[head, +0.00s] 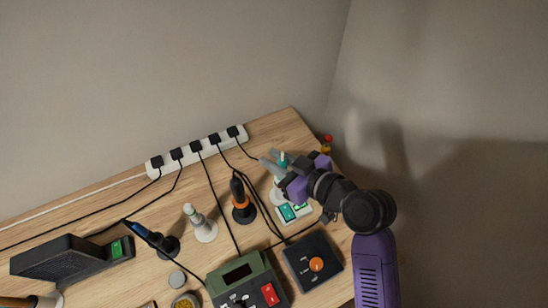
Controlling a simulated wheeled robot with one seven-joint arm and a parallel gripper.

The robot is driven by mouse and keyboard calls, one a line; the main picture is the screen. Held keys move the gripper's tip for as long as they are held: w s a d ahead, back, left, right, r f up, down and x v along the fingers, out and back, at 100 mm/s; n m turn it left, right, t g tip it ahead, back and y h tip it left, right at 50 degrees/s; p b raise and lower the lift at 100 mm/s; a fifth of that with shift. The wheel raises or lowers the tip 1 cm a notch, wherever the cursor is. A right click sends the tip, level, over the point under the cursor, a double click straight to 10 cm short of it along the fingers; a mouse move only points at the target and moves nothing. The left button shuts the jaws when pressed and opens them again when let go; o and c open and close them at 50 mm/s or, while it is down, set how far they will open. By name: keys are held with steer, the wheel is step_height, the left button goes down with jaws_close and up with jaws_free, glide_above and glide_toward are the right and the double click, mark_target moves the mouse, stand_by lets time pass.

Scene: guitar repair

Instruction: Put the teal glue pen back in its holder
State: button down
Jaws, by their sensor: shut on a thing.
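My gripper (275,163) is at the right part of the bench, reaching in from the right with its grey fingers pointing left. It is shut on the teal glue pen (283,159), whose teal end shows just above the fingers. The rest of the pen is mostly hidden by the gripper. A white holder (277,197) stands under the gripper, partly covered by it. I cannot tell whether the pen's lower end is inside this holder or above it.
An orange-and-black tool in its stand (243,212), a white pen in a white holder (203,229) and a blue tool in a dark stand (165,246) stand to the left. A power strip (200,150) lies behind. A green station (243,283) and black box (313,261) are in front.

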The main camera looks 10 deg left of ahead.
stand_by(0.3)
steer(key=shift+f+b, duration=0.75)
steer(key=shift+f, duration=0.05)
steer(key=c, duration=0.6)
jaws_free()
steer(key=shift+r, duration=0.15)
step_height(320, 180, up, 11)
steer(key=p, duration=0.8)
